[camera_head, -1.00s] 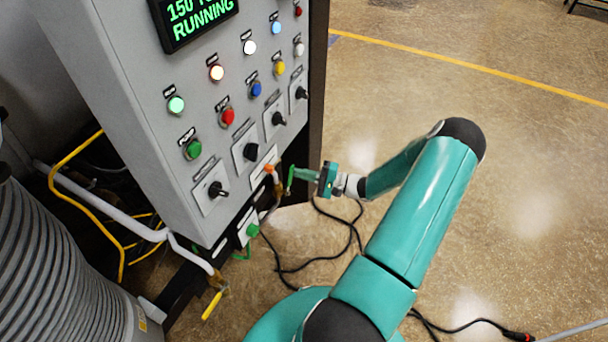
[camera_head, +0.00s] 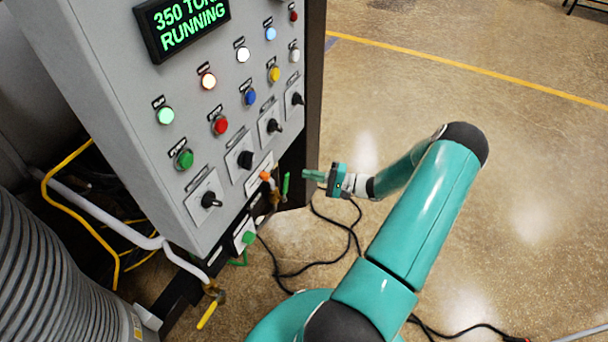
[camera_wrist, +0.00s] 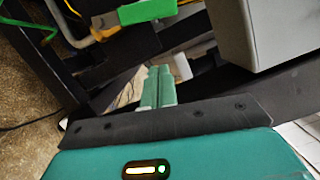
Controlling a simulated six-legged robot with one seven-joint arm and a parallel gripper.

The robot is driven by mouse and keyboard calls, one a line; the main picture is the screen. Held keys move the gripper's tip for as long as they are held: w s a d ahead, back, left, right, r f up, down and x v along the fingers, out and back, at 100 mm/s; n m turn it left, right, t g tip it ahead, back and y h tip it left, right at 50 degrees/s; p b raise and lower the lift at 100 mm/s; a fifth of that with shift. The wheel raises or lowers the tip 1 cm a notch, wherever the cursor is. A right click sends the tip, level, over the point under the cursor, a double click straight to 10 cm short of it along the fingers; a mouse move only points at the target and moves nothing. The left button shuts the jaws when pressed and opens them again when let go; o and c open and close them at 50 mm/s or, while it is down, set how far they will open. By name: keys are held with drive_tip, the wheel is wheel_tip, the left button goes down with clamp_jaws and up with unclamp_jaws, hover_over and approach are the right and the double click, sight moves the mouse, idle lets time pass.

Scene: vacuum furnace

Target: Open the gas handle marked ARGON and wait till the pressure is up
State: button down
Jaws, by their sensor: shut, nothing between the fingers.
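A green gas handle (camera_head: 285,184) stands roughly upright at the lower right of the furnace panel. Its marking cannot be read. My gripper (camera_head: 305,175) is just right of this handle, with a small gap between them. Its green fingers are shut and empty. In the wrist view the shut fingertips (camera_wrist: 158,70) lie below a green handle bar (camera_wrist: 147,11) and do not touch it. The display (camera_head: 182,25) reads 350, a unit cut off at the edge, and RUNNING.
The grey panel (camera_head: 150,120) carries several lamps, buttons and black rotary switches. Below are an orange part (camera_head: 265,175), a green part (camera_head: 249,237) and a yellow handle (camera_head: 207,314) on a pipe. Black cable (camera_head: 345,240) lies on the floor. The floor at right is mostly clear.

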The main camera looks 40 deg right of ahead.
drive_tip(key=v, duration=0.7)
drive_tip(key=shift+s, duration=0.4)
drive_tip(key=shift+d, duration=0.1)
